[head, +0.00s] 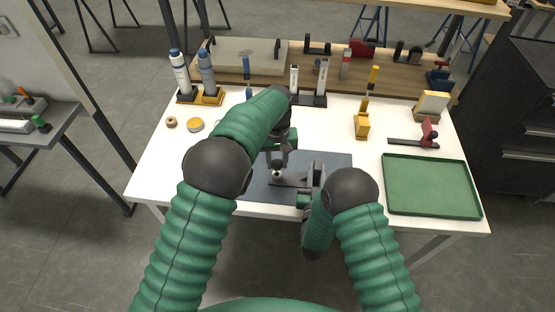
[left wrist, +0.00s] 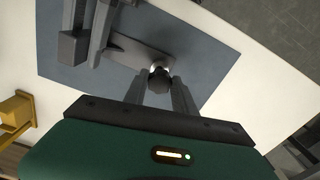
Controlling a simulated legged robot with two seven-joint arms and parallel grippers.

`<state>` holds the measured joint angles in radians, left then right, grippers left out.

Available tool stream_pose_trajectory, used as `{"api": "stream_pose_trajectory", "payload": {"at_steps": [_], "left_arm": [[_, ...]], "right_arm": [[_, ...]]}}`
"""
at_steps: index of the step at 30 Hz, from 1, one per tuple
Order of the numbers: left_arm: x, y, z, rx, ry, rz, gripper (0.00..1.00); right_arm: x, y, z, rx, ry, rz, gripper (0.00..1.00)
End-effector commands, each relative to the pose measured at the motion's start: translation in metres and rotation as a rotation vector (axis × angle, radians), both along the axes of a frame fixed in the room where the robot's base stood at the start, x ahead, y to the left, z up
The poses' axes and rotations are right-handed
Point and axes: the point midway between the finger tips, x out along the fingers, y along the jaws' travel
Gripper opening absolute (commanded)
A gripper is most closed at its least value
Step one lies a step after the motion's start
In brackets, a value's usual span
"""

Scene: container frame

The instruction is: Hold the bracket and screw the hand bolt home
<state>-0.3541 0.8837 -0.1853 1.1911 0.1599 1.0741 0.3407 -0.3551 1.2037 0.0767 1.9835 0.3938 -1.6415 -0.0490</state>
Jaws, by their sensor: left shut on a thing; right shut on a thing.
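The hand bolt (head: 277,164) has a dark round knob and stands upright at the left end of the bracket. It also shows in the left wrist view (left wrist: 159,81). My left gripper (head: 281,158) comes down from above and is shut on the knob. The bracket (head: 292,180) is a grey metal piece lying flat over the dark mat; its plate also shows in the left wrist view (left wrist: 132,48). My right gripper (head: 311,184) is shut on the bracket at its right end. The bolt's shank is mostly hidden, so its depth cannot be told.
A dark blue-grey mat (head: 340,160) lies under the work on the white table (head: 150,165). A green tray (head: 430,185) is at the right, with a red-handled clamp (head: 428,134) behind it. Bottles (head: 179,72) and tools stand along the back. The table's left front is clear.

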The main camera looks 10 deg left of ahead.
Motion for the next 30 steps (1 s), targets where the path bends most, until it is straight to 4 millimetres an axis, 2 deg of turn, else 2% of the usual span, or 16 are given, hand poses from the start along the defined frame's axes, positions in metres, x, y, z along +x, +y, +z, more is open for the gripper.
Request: {"api": "stream_pose_trajectory", "payload": {"at_steps": [5,15,30], "left_arm": [[0.0,0.0,-0.001,0.0,0.0,0.0,0.0],[0.0,0.0,-0.018,0.0,-0.001,0.0,0.0],[0.0,0.0,-0.018,0.0,-0.001,0.0,0.0]], "right_arm": [[0.0,0.0,0.0,0.0,0.0,0.0,0.0],[0.0,0.0,0.0,0.0,0.0,0.0,0.0],[0.0,0.0,0.0,0.0,0.0,0.0,0.0]]}}
